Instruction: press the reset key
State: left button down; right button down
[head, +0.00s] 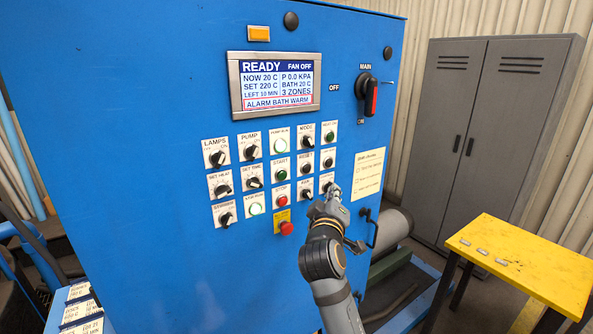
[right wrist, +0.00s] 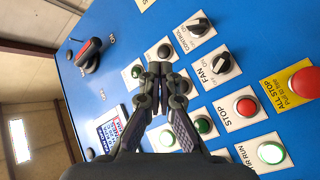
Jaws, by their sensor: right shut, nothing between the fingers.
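The blue control panel (head: 150,110) carries several rows of knobs, lamps and buttons. Two black push buttons sit right of the green START button (head: 281,175): one (head: 304,167) beside it and another (head: 327,162) further right. My right gripper (head: 333,190) is shut and empty, in front of the panel's lower right controls. In the right wrist view its closed tips (right wrist: 160,70) overlap the area by the black buttons (right wrist: 165,52); contact cannot be told. My left gripper is not in view.
The display (head: 275,82) reads READY and ALARM BATH WARM. A red ALL STOP button (head: 287,228) and red STOP button (right wrist: 245,107) lie close by. A yellow table (head: 525,260) and grey cabinet (head: 480,130) stand right. A panel handle (head: 372,230) juts out beside my right arm.

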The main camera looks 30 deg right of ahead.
aim_at(307, 169)
jog(key=shift+s+a+r, duration=0.1)
jog(key=shift+s+r, duration=0.15)
jog(key=shift+r, duration=0.2)
jog(key=shift+s+r, duration=0.2)
jog(key=shift+r, duration=0.25)
jog(key=shift+w, duration=0.1)
jog(key=shift+w+a+b, duration=0.2)
jog(key=shift+w, duration=2)
jog(key=shift+w+a+b, duration=0.15)
jog(key=shift+w+b, duration=0.05)
jog(key=shift+w, duration=1.95)
jog(key=shift+w, duration=0.1)
jog(key=shift+w, duration=0.35)
